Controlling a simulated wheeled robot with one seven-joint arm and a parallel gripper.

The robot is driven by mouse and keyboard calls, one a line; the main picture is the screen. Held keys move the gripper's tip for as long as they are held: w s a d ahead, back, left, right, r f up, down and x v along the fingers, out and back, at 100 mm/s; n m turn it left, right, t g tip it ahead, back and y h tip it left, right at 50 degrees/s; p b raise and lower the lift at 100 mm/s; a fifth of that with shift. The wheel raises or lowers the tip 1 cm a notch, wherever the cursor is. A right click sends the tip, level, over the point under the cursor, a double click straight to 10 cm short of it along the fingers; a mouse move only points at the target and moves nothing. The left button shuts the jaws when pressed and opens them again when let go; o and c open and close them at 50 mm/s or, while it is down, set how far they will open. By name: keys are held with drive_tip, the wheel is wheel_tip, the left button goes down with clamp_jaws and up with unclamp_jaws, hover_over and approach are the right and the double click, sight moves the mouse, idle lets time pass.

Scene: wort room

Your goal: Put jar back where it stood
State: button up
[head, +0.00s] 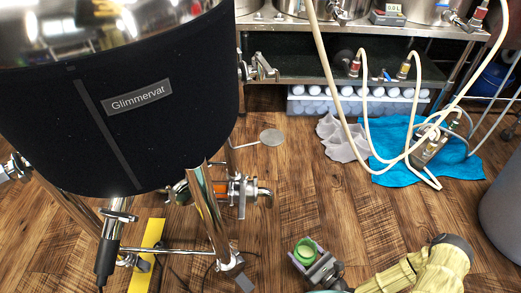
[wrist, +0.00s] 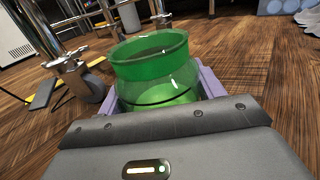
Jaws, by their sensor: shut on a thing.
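The jar (wrist: 158,72) is green, see-through glass with a wide open mouth. It fills the upper middle of the wrist view, and its round green top (head: 306,249) shows small at the lower middle of the head view. My gripper (head: 309,257) is shut on the jar. In the wrist view the pale purple jaws (wrist: 160,95) stand at either side of its body. The jar looks roughly upright, with its mouth up. Its lower part is hidden behind my gripper. I cannot tell its height above the wooden floor, nor where it stood before.
A black Glimmervat vessel (head: 160,120) on metal legs stands at the left. A steel table (head: 290,28) with hoses stands at the back. A blue cloth (head: 410,165), a grey cloth (head: 342,138) and a yellow strip (head: 148,255) lie on the floor. The middle floor (head: 300,195) is clear.

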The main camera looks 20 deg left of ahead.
drive_tip(key=w+d+r+m+t+h+p, duration=0.3)
drive_tip(key=w+d+r+m+h+p, duration=0.1)
drive_tip(key=r+p, duration=1.7)
drive_tip(key=w+d+r+m+t+h+p, duration=0.3)
drive_tip(key=d+r+h+p, duration=0.3)
drive_tip(key=r+p, duration=1.4)
drive_tip(key=w+d+r+m+t+h+p, duration=0.3)
drive_tip(key=w+d+r+m+h+p, duration=0.2)
drive_tip(key=r+p, duration=1.6)
wheel_tip(320, 180, up, 8)
drive_tip(key=shift+w+d+f+h+p, duration=0.25)
drive_tip(key=shift+w+d+h+p, duration=0.15)
drive_tip(key=shift+w+d, duration=0.25)
drive_tip(key=shift+s, duration=0.1)
